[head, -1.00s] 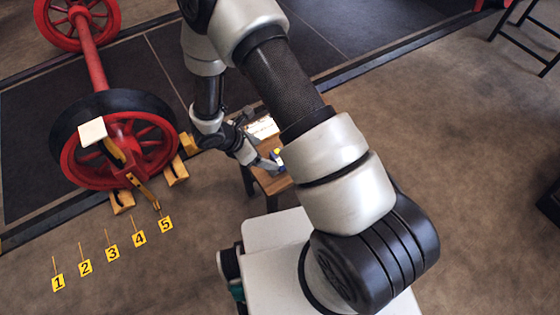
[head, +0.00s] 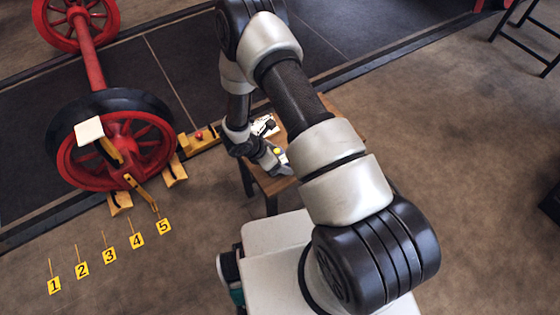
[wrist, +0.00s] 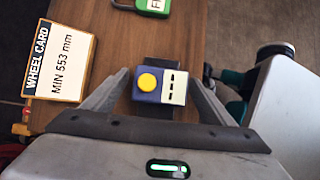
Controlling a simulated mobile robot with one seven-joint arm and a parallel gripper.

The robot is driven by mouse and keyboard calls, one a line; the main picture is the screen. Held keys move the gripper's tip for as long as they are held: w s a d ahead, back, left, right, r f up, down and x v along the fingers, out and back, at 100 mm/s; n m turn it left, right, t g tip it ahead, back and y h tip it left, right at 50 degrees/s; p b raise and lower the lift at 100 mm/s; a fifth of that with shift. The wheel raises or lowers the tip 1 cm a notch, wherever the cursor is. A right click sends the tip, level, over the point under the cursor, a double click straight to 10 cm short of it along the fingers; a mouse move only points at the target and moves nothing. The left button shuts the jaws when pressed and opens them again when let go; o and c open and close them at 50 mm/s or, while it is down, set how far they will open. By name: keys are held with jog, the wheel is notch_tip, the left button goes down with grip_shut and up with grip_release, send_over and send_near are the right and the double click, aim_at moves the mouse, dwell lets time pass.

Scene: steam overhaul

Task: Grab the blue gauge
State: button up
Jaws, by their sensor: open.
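The blue gauge (wrist: 147,95) is a small dark blue block with a round yellow button and a pale marked face. In the wrist view it lies between the fingers of my gripper (wrist: 160,78), with a gap on each side. My gripper is open and holds nothing. In the head view my gripper (head: 270,160) is low over the wooden table (head: 276,185), and the gauge's yellow button (head: 277,151) shows beside it. Much of the gauge is hidden there.
A white wheel card (wrist: 60,62) lies left of the gauge. A red wheelset (head: 120,150) stands left of the table, with numbered yellow markers (head: 109,255) on the floor.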

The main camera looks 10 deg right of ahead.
jog(key=c, duration=1.4)
